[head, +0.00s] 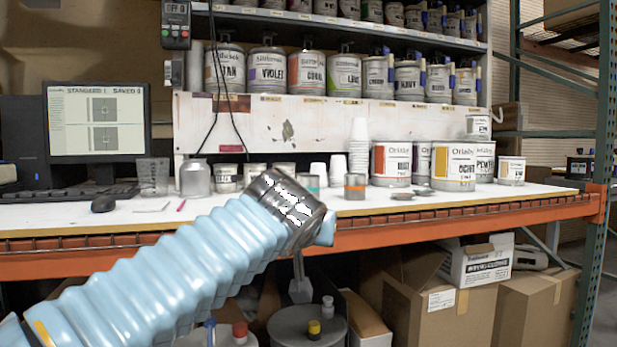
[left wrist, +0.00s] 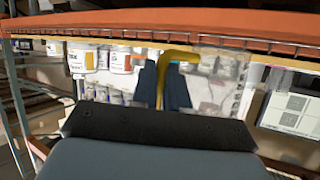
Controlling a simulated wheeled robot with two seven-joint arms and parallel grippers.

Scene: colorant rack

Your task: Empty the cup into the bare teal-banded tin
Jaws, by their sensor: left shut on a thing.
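My left arm crosses the head view from the lower left, and its wrist hides the left gripper there. In the left wrist view my left gripper (left wrist: 168,70) is shut on a yellow bent piece (left wrist: 182,56); I cannot tell what the piece belongs to. A small teal-banded tin (head: 311,184) stands on the bench just behind my wrist, partly hidden, its top unclear. White paper cups stand behind it, one cup (head: 318,169) near the tin and a tall stack (head: 358,142) to the right. I cannot make out a cup in my grip. My right gripper is out of view.
An orange-banded tin (head: 355,187) stands right of the teal one, with small grey lids (head: 403,195) beside it. Larger labelled tins (head: 453,167) stand further right. A clear beaker (head: 153,176), a metal bottle (head: 195,178) and a monitor (head: 97,120) are on the left. The front bench strip is mostly clear.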

